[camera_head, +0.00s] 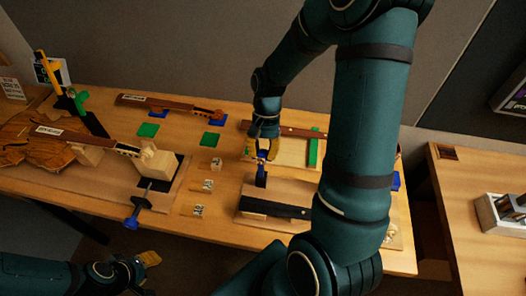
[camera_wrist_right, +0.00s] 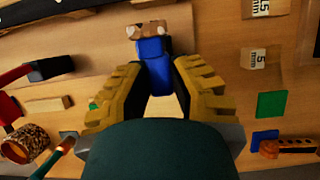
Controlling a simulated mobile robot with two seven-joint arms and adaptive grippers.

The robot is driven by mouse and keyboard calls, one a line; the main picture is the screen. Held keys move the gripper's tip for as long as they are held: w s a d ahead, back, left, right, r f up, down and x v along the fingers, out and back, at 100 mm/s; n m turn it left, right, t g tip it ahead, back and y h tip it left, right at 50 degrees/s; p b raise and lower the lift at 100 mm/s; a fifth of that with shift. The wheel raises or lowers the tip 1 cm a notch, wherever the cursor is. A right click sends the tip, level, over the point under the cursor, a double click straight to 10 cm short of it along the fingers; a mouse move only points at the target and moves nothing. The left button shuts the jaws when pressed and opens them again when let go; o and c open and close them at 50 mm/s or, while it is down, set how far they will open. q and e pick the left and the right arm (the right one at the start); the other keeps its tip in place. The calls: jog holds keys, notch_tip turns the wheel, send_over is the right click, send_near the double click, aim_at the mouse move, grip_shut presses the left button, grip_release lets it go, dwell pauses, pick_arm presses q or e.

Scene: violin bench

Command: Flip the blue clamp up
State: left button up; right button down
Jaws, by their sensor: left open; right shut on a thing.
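A blue clamp (camera_head: 261,175) stands roughly upright at the back edge of a wooden fixture with a black strip (camera_head: 275,208), right of the table's middle. My right gripper (camera_head: 263,150) is over it and shut on its upper part. In the right wrist view the blue clamp (camera_wrist_right: 154,66) shows between the yellow fingers (camera_wrist_right: 153,88), with a brown and whitish end beyond. My palm hides the near part of the view. My left gripper (camera_head: 142,272) is open and empty, low in front of the table and away from the clamp.
Another blue-handled clamp (camera_head: 131,221) hangs at the table's front edge, by a wooden block (camera_head: 157,160). Violin necks (camera_head: 170,107), green pads (camera_head: 211,139) and small labelled blocks (camera_head: 208,185) lie about. My right arm covers the table's right part.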

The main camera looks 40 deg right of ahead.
jog(key=shift+w+d+f+g+y+p, duration=0.1)
jog(key=shift+d+f+g+y+p, duration=0.15)
jog(key=shift+y+p, duration=0.2)
jog(key=shift+w+d+f+g+y+p, duration=0.3)
jog(key=shift+g+y+p, duration=0.15)
jog(key=shift+g+y, duration=0.2)
jog(key=shift+a, duration=0.1)
jog(key=c, duration=0.8)
grip_release()
jog(key=shift+r, duration=0.1)
